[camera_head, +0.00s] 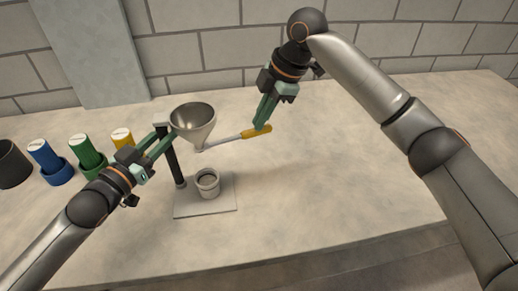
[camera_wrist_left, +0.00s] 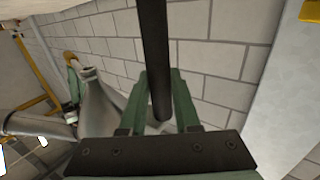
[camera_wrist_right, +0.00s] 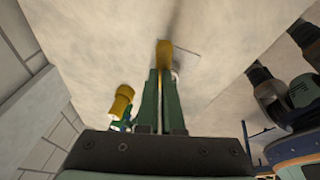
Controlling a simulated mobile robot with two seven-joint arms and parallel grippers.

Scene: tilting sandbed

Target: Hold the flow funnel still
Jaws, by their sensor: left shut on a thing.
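A grey metal funnel (camera_head: 193,122) sits at the top of a dark post (camera_head: 175,165) on a pale base plate (camera_head: 190,208). My left gripper (camera_head: 166,143) is shut on the post beside the funnel; the dark post (camera_wrist_left: 155,50) runs between its fingers in the left wrist view, with the funnel (camera_wrist_left: 98,100) to the left. My right gripper (camera_head: 264,122) is shut on the yellow handle (camera_head: 257,131) of a thin metal tool (camera_head: 225,142). The tool's tip is at the funnel's spout; whether it touches is unclear. A small pale cup (camera_head: 208,183) stands on the plate below the spout.
Blue (camera_head: 47,160), green (camera_head: 86,155) and yellow (camera_head: 122,138) capped cylinders stand at the left of the table. A dark round container (camera_head: 12,165) is at the far left edge. The table right of the stand is clear. A brick wall is behind.

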